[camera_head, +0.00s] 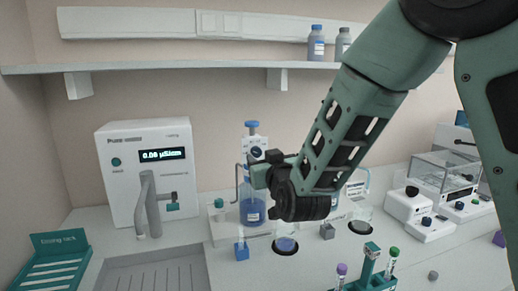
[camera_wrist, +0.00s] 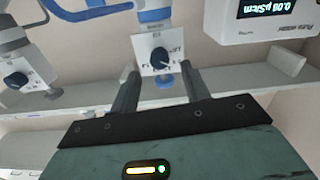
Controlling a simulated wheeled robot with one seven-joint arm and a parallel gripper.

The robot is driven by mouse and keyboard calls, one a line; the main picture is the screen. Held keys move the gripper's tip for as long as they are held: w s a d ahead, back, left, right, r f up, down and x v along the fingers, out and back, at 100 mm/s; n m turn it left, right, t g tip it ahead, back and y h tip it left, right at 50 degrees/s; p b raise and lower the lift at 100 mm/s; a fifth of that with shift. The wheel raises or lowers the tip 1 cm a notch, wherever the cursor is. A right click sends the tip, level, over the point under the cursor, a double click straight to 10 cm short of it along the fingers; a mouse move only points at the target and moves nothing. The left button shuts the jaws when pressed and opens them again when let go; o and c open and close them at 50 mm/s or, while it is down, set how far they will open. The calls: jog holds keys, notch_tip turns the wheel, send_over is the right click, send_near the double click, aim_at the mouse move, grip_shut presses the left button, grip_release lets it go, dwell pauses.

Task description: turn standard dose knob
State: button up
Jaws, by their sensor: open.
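A dispenser with a blue cap and a white dial plate (camera_head: 252,142) tops a bottle of blue liquid (camera_head: 252,211). Its dark blue round knob (camera_head: 257,153) sits on the plate, which also shows upside down in the wrist view with the knob (camera_wrist: 160,57) near the top middle. The dial print is too small to read. My gripper (camera_head: 258,171) is open and empty, just in front of the dispenser. In the wrist view its fingers (camera_wrist: 160,75) point towards the dial, one on each side below the knob, with no visible contact.
A second dial with a dark knob (camera_wrist: 16,80) is at the left of the wrist view. The water unit (camera_head: 148,165) with its spout stands left. A green tube rack (camera_head: 372,270) is in front. A shelf (camera_head: 200,66) runs above.

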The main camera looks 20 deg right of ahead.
aim_at(258, 153)
jog(key=shift+w+p, duration=0.35)
jog(key=shift+w, duration=1.55)
jog(key=c, duration=1)
